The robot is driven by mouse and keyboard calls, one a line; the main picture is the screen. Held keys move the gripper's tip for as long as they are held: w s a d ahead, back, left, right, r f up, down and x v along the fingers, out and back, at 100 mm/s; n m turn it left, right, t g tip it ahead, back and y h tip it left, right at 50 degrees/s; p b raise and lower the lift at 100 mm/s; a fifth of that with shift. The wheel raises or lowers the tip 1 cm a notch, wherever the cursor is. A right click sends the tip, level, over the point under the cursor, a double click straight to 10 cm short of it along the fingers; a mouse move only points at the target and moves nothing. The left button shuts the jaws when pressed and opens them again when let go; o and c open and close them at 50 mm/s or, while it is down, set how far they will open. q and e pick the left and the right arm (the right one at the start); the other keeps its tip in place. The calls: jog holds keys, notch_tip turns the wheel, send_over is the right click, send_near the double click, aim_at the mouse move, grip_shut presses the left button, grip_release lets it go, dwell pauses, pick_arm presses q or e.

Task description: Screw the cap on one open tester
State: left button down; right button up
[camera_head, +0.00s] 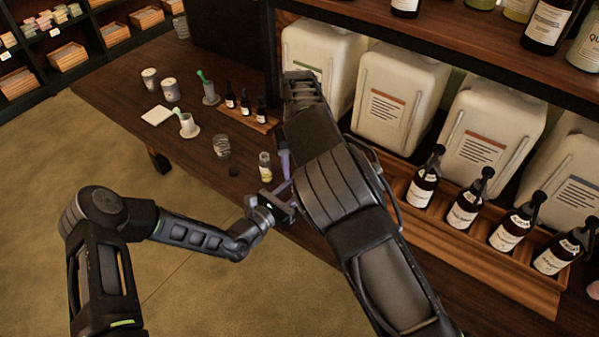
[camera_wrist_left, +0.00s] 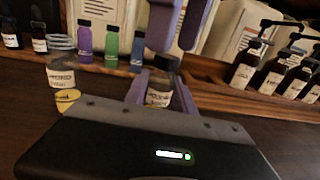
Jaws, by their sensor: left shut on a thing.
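In the left wrist view a small labelled bottle (camera_wrist_left: 158,97) stands between the purple fingers of my left gripper (camera_wrist_left: 160,92), which is shut on it. A black cap (camera_wrist_left: 166,63) is at its top; I cannot tell how tightly it sits. The purple fingers of my right gripper (camera_wrist_left: 177,46) are just above the cap, with a gap between them. In the head view my left gripper (camera_head: 283,187) is low over the table, and my right arm hides much of the held bottle.
Purple (camera_wrist_left: 84,42), green (camera_wrist_left: 111,45) and blue (camera_wrist_left: 137,50) bottles stand behind. A glass jar (camera_head: 221,146) and a dark disc (camera_head: 233,171) are on the table. Pump bottles stand in a wooden tray (camera_head: 480,262) at right. The table's front left is fairly clear.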

notch_tip(320, 180, up, 5)
jog(key=shift+r, duration=0.1)
pick_arm(q)
jog(key=c, duration=1)
grip_release()
jog(key=shift+o, duration=0.2)
jog(key=b+v, duration=0.1)
jog(key=v, duration=0.5)
jog(key=shift+s+a+f, duration=0.1)
jog(key=shift+s+a, duration=0.15)
jog(key=shift+a, duration=0.05)
pick_arm(e)
jog(key=shift+f, duration=0.6)
pick_arm(q)
jog(key=shift+s+a, duration=0.3)
jog(key=shift+s, duration=0.2)
